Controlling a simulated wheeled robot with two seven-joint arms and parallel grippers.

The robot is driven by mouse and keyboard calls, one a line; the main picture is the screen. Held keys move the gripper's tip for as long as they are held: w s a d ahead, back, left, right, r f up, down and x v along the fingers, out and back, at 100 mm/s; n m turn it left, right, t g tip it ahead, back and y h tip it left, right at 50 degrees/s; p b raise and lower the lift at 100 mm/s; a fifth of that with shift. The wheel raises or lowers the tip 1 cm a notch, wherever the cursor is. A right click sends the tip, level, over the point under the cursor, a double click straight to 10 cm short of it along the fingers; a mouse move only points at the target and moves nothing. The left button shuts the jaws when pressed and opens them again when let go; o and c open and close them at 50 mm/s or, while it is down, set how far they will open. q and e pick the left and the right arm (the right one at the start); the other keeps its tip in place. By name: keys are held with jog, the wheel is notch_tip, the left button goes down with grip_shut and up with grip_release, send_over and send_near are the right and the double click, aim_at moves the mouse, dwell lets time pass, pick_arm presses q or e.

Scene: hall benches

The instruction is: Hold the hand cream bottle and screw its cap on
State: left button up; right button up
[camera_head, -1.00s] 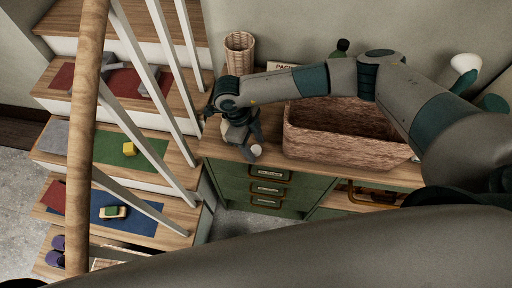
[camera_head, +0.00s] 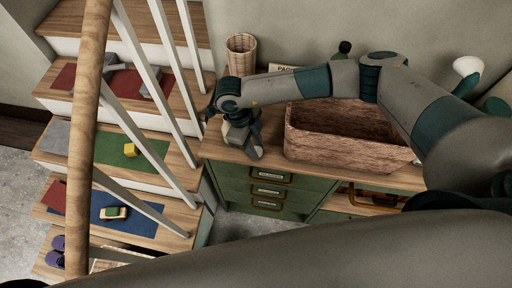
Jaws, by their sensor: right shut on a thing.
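My right gripper (camera_head: 250,146) points down at the left end of the green cabinet's wooden top (camera_head: 222,150), left of the wicker basket. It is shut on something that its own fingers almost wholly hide. I cannot tell whether that is the hand cream bottle or its cap; neither can be made out clearly now. My left gripper is not in view.
The wicker basket (camera_head: 350,150) stands close right of the gripper. A woven cup (camera_head: 241,55) and a dark green bottle (camera_head: 344,48) stand behind. Stairs with a wooden handrail (camera_head: 88,125) and white balusters rise at the left.

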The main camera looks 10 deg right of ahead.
aim_at(259, 151)
jog(key=shift+r+b, duration=0.45)
jog(key=shift+r, duration=0.05)
jog(key=shift+d+b+v, duration=0.25)
jog(key=shift+b+v, duration=0.6)
jog(key=shift+v, duration=0.2)
jog(key=s+r+b, duration=0.5)
jog(key=s+r, duration=0.2)
jog(key=s, duration=0.5)
jog(key=shift+d+r, duration=0.2)
jog(key=shift+r, duration=0.2)
